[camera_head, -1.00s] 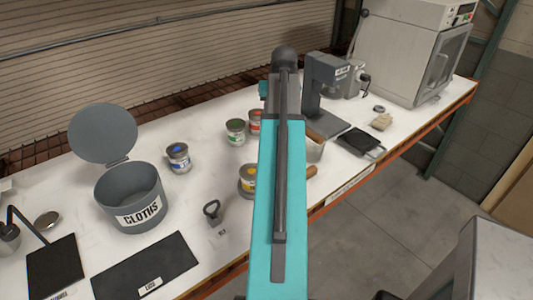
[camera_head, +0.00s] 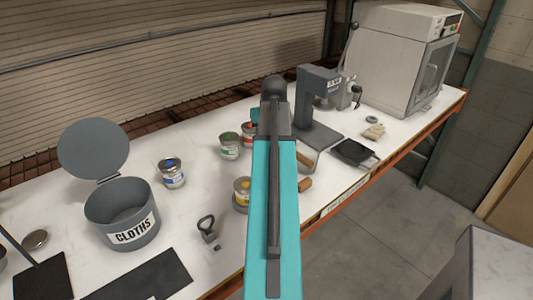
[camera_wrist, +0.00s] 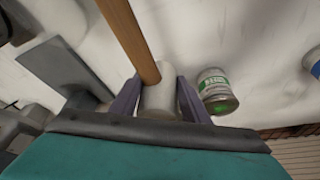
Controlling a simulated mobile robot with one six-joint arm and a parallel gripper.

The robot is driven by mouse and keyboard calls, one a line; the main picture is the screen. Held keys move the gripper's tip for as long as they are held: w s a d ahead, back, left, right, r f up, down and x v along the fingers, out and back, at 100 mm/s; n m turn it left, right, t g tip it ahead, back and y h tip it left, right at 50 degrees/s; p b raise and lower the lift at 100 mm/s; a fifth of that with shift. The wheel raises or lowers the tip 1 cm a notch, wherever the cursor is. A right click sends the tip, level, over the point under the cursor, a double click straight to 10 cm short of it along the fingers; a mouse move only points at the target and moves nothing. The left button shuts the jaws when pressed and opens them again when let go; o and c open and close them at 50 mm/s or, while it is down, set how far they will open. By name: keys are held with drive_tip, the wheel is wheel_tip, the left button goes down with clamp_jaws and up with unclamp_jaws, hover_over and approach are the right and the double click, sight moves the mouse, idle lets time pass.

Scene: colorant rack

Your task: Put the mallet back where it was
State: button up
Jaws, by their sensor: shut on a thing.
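The mallet has a wooden handle (camera_wrist: 128,38) and a pale grey head (camera_wrist: 160,98). In the wrist view my gripper (camera_wrist: 158,92) is shut on the head, with one purple finger on each side. The handle slants up and left, out of that frame. In the head view my teal arm hides the gripper and the mallet head. Two short wooden pieces show just right of the arm; the lower one (camera_head: 305,184) may be the handle's end, but I cannot tell for certain. Whether the mallet touches the bench is not clear.
A green-labelled can (camera_wrist: 217,92) stands close beside the gripper. On the white bench (camera_head: 190,212) are a yellow-labelled can (camera_head: 241,190), a blue-labelled can (camera_head: 171,174), the cloths bin (camera_head: 122,212), a grey stand machine (camera_head: 318,100) and a black plate (camera_head: 353,152). A large oven (camera_head: 395,55) stands far right.

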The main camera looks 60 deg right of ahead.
drive_tip(key=shift+f+p, duration=0.3)
drive_tip(key=shift+f, duration=1.5)
drive_tip(key=shift+f, duration=0.1)
drive_tip(key=shift+f+p, duration=0.5)
drive_tip(key=shift+f, duration=1.25)
drive_tip(key=shift+f, duration=0.15)
drive_tip(key=o, duration=1.2)
drive_tip(key=shift+c, duration=0.2)
drive_tip(key=shift+r, duration=0.2)
drive_tip(key=b+v, duration=0.2)
drive_tip(key=v, duration=1)
drive_tip(key=shift+s, duration=0.1)
